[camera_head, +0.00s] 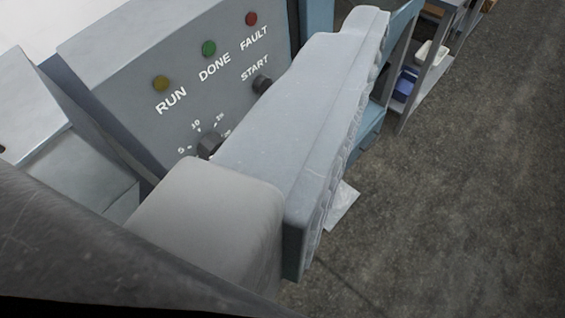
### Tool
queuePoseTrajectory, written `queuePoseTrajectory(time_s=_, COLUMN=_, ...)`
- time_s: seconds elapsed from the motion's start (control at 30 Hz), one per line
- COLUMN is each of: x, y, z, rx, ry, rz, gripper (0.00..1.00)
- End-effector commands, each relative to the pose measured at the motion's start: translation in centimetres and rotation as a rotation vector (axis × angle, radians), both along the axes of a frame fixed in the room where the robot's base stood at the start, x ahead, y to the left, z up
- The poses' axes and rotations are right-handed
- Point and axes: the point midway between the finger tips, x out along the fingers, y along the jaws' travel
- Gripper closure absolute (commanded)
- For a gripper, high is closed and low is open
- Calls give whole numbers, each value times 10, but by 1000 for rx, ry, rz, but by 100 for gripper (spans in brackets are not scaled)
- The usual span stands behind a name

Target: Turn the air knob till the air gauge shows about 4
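No air gauge shows in this view, and no knob marked as air can be made out. A grey control panel (135,75) shows a dark knob (209,143) with a number scale around it, including 5 and 10; part of this scale is hidden. My gripper (300,120) shows as one large grey finger with a ridged pad along its right side, reaching from the lower middle to the top. It covers the panel's right part. I cannot make out a second finger, so its opening is unclear. No held thing shows.
The panel has a yellow RUN lamp (161,83), a green DONE lamp (208,48), a red FAULT lamp (251,18) and a dark START button (262,84). A shelf with a blue bin (405,84) stands at the upper right. Dark floor (460,190) lies open at right.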

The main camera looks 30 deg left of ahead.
Motion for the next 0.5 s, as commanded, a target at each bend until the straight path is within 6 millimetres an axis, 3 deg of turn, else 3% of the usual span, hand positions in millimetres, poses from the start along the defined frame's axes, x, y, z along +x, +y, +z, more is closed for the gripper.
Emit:
queuePoseTrajectory(time_s=0.17, x=31, y=5, z=-39, rx=102, ry=109, rz=25, gripper=41)
queuePoseTrajectory(time_s=0.3, x=70, y=10, z=-105, rx=275, ry=290, rz=57, gripper=41)
queuePoseTrajectory(time_s=0.5, x=110, y=34, z=-202, rx=557, ry=571, rz=81, gripper=41)
